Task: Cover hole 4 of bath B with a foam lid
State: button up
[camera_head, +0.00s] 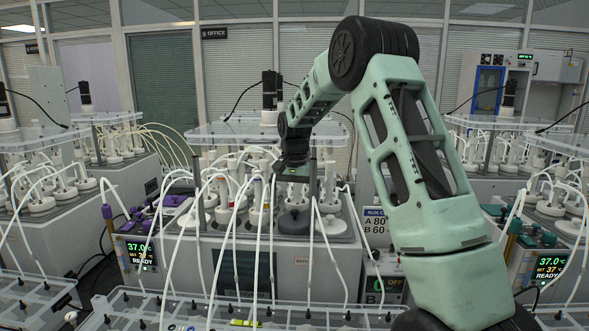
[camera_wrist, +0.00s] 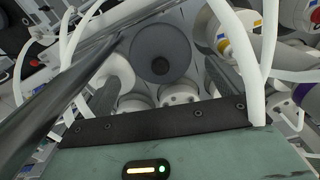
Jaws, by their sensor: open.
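My gripper (camera_head: 294,188) is over the middle bath (camera_head: 300,262), pointing down, with its jaws open and nothing seen between them. Below it, a dark grey round piece (camera_head: 293,223), which looks like a foam lid, sits on the bath's top among white-capped bottles. In the wrist view the dark grey disc (camera_wrist: 160,52), with a darker round centre, lies ahead between the fingers and apart from them. I cannot read any hole numbers, and hole 4 cannot be told apart.
White tubes (camera_head: 258,235) arch over the bath's front and close around my gripper. A clear shelf (camera_head: 225,131) stands above the bath behind the gripper. Clear trays (camera_head: 140,303) line the front. Similar baths stand left (camera_head: 40,235) and right (camera_head: 560,228).

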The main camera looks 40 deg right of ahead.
notch_tip(320, 180, up, 13)
jog(key=b, duration=0.2)
jog(key=shift+f, duration=0.1)
dwell(0.8)
